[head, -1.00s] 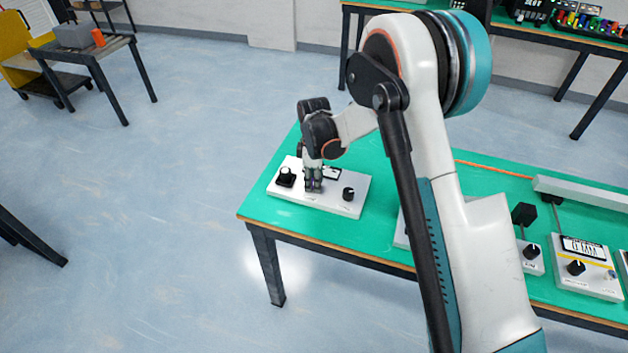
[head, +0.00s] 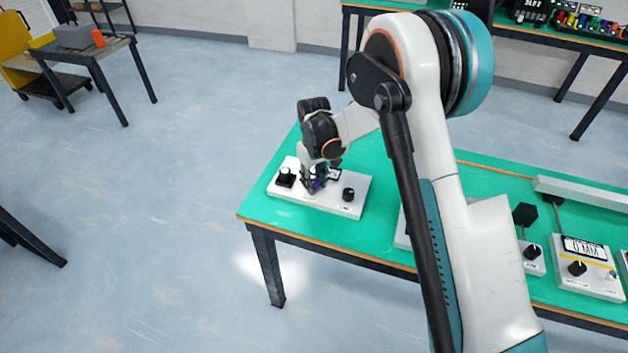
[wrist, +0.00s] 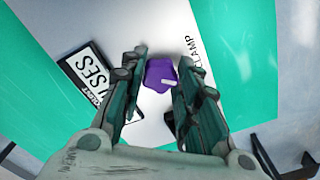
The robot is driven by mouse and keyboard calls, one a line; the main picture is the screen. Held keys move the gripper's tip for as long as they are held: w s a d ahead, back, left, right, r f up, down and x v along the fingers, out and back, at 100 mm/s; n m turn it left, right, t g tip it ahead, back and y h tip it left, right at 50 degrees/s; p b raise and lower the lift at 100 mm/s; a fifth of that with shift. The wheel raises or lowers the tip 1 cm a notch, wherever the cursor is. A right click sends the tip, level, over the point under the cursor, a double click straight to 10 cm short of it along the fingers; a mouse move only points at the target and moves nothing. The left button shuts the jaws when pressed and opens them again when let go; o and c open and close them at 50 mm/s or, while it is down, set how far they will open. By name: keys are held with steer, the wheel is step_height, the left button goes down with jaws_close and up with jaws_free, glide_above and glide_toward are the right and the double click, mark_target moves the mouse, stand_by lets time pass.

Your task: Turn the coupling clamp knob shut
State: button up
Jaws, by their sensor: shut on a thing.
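The clamp knob is a purple faceted knob with a white pointer mark, in the middle of the wrist view (wrist: 160,76). It stands on a white panel (wrist: 125,25) beside the printed word CLAMP. In the head view only a bit of the purple knob (head: 317,184) shows below my fingers. My gripper (wrist: 164,64) is shut on the knob, with one finger on each side of it. The pointer mark points to the right in the wrist view. In the head view my gripper (head: 315,183) is down at the panel's middle.
The panel (head: 330,206) lies on a green table (head: 256,208), near its left end. Black knobs stand left (head: 286,176) and right (head: 348,194) of my gripper. A black-framed display (wrist: 73,66) is close beside my fingers. More boxes with knobs (head: 590,284) stand further right.

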mark_target(314, 182)
steer(key=shift+m, duration=0.6)
steer(key=o, duration=1.1)
steer(key=shift+c, duration=0.2)
step_height(314, 182, up, 12)
